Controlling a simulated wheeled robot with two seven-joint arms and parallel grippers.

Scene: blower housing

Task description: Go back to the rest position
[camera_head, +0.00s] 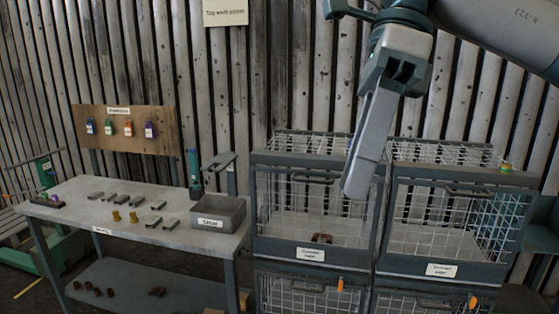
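My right gripper (361,178) hangs from the arm that comes in at the top right. Its fingers point down in front of the wire cages, seen from the side as one grey slab. Whether they are apart or together cannot be told, and I see nothing held at their tips. My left gripper is not in view.
Two wire cages, the left one (312,255) and the right one (446,269), stand behind the gripper. A workbench (75,213) at the left bears several small metal parts and a grey bin (218,215). A board (127,145) with coloured tags stands behind it.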

